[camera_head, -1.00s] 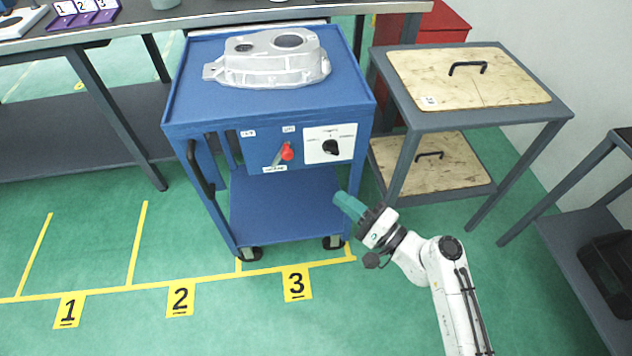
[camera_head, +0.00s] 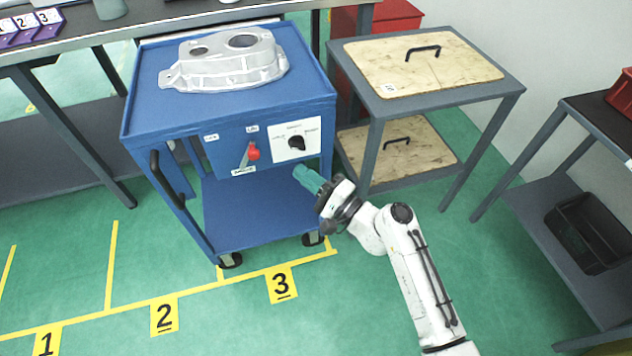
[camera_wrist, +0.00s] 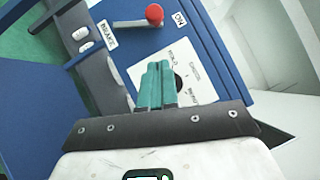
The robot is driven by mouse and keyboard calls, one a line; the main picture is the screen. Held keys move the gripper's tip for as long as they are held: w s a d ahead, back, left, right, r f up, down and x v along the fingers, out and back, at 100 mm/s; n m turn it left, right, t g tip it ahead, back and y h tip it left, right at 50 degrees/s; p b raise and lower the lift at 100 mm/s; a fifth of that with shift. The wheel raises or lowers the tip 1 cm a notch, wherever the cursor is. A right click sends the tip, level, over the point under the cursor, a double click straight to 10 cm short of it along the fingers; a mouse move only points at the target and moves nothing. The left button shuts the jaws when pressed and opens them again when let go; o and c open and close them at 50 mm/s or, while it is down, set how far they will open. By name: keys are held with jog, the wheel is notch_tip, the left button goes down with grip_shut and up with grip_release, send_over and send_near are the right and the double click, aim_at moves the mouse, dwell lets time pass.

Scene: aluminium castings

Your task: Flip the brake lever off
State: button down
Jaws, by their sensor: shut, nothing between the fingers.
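The brake lever (camera_head: 254,154) is a metal arm with a red knob on the front panel of the blue cart (camera_head: 165,126). In the wrist view the red knob (camera_wrist: 154,14) lies beside the label reading ON, with a BRAKE label at left. My gripper (camera_head: 302,172) has green fingers, shut and empty. It is in front of the panel, below and right of the lever, apart from the knob. In the wrist view the fingertips (camera_wrist: 157,66) overlap the white dial plate (camera_wrist: 190,62).
A black rotary knob (camera_head: 297,143) sits right of the lever. A grey casting (camera_head: 225,62) rests on the cart top. A grey table with wooden boards (camera_head: 420,62) stands close at right. Open green floor (camera_head: 270,325) lies in front.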

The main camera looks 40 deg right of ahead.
jog(key=w+a+r+p, duration=0.1)
jog(key=w+a+r, duration=0.1)
jog(key=w+a, duration=0.2)
jog(key=shift+x, duration=0.85)
jog(key=shift+a, duration=0.1)
jog(key=shift+a+r+n+p, duration=0.2)
jog(key=shift+n+p, duration=0.1)
jog(key=shift+p, duration=0.4)
